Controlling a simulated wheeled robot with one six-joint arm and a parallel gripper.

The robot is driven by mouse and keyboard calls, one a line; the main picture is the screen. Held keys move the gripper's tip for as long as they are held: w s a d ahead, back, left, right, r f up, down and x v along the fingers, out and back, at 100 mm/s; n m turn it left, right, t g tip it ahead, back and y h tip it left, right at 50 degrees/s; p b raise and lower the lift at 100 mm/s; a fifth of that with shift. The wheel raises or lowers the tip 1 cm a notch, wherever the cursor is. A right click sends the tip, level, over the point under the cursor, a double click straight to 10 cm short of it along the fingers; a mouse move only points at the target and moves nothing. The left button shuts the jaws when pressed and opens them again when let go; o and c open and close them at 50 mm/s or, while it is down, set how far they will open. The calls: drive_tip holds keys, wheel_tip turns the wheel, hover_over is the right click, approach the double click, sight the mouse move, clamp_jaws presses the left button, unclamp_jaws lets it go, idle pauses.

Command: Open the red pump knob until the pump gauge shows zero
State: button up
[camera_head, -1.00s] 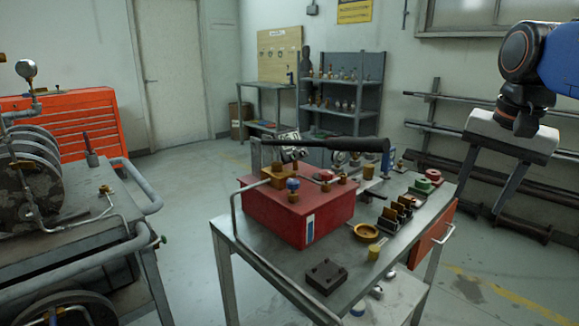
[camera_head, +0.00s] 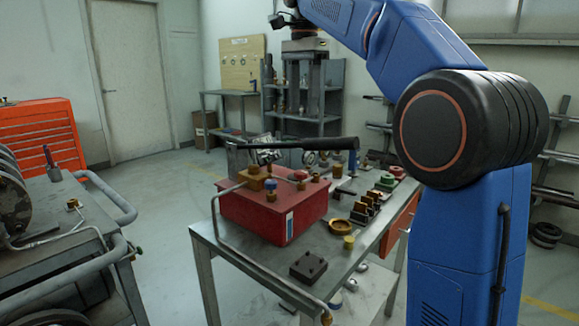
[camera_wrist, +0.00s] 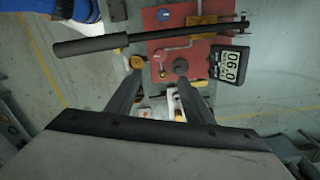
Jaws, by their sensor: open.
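The red pump box (camera_head: 262,215) stands on the grey table, with a long black lever (camera_head: 315,144) across its top. A small red knob (camera_head: 299,175) shows on top of the box. The pump gauge (camera_wrist: 230,65) has a lit digital display with large digits, turned sideways and hard to read surely.
The grey table (camera_head: 245,268) also holds a brass dish (camera_head: 341,227), a dark block (camera_head: 308,266) and several small fittings. A trolley (camera_head: 75,240) with pipes stands at left, an orange tool cabinet (camera_head: 40,140) behind it. Floor between trolley and table is clear.

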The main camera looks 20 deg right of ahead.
sight(302, 171)
wheel_tip(302, 171, down, 17)
drive_tip(key=shift+f, duration=0.1)
idle(0.6)
drive_tip(key=c, duration=1.1)
